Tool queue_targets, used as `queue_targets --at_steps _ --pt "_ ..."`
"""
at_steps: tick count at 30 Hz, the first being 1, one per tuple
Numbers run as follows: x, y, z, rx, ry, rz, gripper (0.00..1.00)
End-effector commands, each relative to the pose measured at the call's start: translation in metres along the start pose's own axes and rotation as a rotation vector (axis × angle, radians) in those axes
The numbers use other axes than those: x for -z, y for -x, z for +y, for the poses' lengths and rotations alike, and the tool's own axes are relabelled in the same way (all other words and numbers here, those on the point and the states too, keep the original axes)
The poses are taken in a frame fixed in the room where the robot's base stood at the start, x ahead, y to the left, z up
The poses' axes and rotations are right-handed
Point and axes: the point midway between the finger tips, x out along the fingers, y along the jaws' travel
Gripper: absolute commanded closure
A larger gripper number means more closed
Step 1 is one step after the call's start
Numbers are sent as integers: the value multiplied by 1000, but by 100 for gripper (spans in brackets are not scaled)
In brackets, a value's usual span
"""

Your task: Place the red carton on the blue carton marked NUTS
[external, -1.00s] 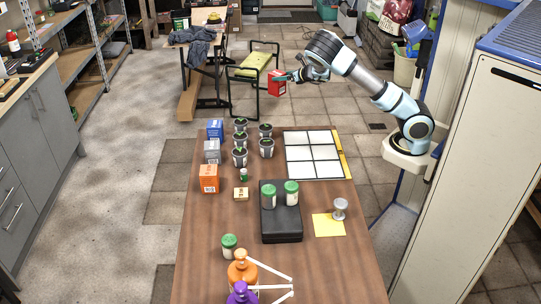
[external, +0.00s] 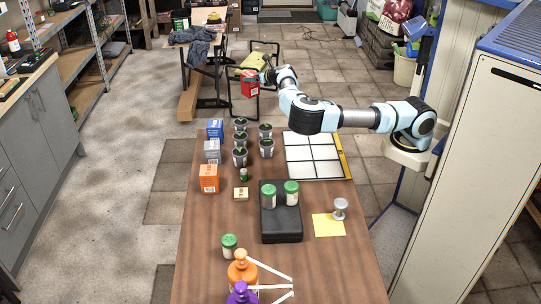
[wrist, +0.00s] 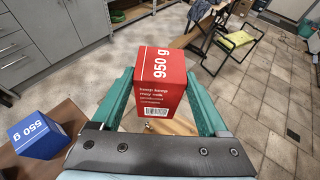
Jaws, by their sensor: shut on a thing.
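The red carton (external: 250,84) is held in my gripper (external: 256,76), in the air beyond the far edge of the table. In the wrist view the red carton (wrist: 161,84) sits between the two green fingers of my gripper (wrist: 160,88), its "950 g" print showing. The blue carton (external: 215,130) stands at the far left corner of the table. A blue carton marked "550 g" (wrist: 38,136) shows at the lower left of the wrist view, apart from the red one. I cannot read the word NUTS on it.
A grey carton (external: 212,152) and an orange carton (external: 209,178) stand in line in front of the blue one. Several potted plants (external: 240,140) stand to its right. A gridded white board (external: 314,155) lies at the table's far right.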

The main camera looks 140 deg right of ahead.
Motion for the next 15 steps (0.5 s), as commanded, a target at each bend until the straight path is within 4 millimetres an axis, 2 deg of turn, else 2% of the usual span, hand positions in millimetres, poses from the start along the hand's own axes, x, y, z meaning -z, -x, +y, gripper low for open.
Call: queue_targets --at_steps 15 --pt "-24 13 82 74 -39 -5 100"
